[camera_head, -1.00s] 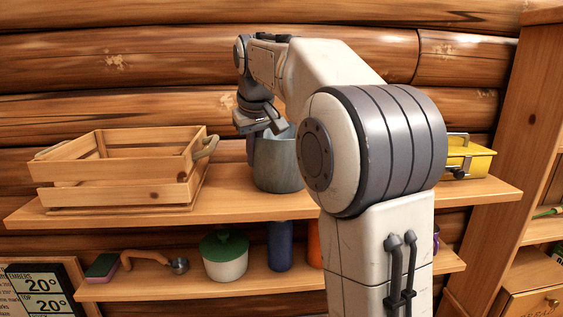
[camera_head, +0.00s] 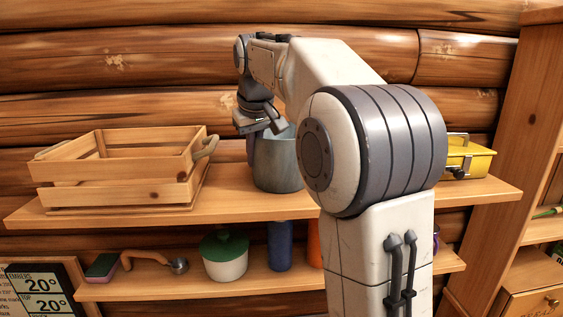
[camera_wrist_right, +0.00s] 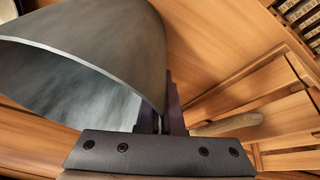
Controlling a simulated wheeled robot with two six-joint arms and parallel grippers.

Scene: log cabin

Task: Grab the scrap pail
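The scrap pail, a grey metal bucket (camera_head: 280,168), stands upright on the upper shelf, partly hidden behind my right arm. My right gripper (camera_head: 257,138) is at the left side of its rim, pointing down. In the right wrist view the pail (camera_wrist_right: 110,45) fills the upper left. There the right gripper's dark fingers (camera_wrist_right: 161,118) straddle the pail's wall at the rim, close together, one inside and one outside. They look shut on the wall. My left gripper is in neither view.
A wooden crate (camera_head: 115,168) stands on the upper shelf (camera_head: 235,207), left of the pail. A yellow box (camera_head: 468,158) is at the right end. The lower shelf (camera_head: 180,290) holds a green-lidded pot (camera_head: 225,257), a blue cylinder (camera_head: 280,246) and a brush. A log wall is behind.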

